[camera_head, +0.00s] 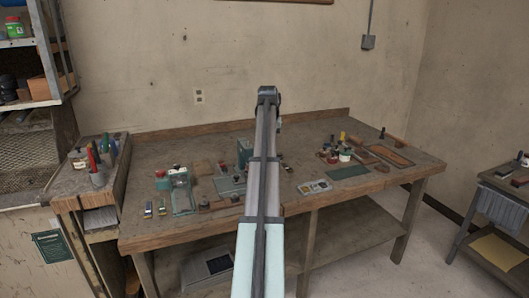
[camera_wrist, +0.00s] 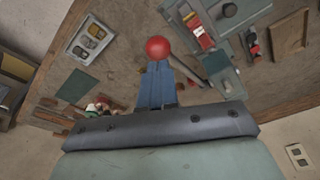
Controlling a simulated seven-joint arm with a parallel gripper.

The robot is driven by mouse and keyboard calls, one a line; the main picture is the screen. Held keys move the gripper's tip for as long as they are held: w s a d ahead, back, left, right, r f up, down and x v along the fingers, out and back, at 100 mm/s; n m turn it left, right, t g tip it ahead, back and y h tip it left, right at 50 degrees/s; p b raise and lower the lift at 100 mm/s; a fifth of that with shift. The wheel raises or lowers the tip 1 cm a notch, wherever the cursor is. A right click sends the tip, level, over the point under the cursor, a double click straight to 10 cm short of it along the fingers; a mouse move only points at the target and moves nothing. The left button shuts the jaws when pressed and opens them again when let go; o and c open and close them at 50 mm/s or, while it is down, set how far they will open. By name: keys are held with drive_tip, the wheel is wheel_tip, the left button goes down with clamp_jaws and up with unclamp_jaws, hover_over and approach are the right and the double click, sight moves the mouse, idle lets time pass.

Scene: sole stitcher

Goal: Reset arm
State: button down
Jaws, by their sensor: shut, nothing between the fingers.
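My gripper (camera_wrist: 157,68) shows in the wrist view as narrow blue-grey fingers, shut with nothing between them. They reach over the wooden workbench (camera_wrist: 120,35). A red ball knob (camera_wrist: 158,47) appears just past the fingertips; I cannot tell whether they touch it. In the head view my arm stretches up across the middle of the workbench (camera_head: 140,240). My gripper cannot be made out there, and the arm hides part of the bench behind it.
A green machine (camera_head: 245,150) stands partly behind my arm. A pale green device with a red knob (camera_head: 180,179) stands left of it. Jars (camera_head: 345,154), a dark green mat (camera_head: 349,172) and a wooden tray (camera_head: 391,156) lie at the right.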

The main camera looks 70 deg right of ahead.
drive_tip(key=shift+r, duration=0.45)
idle(0.3)
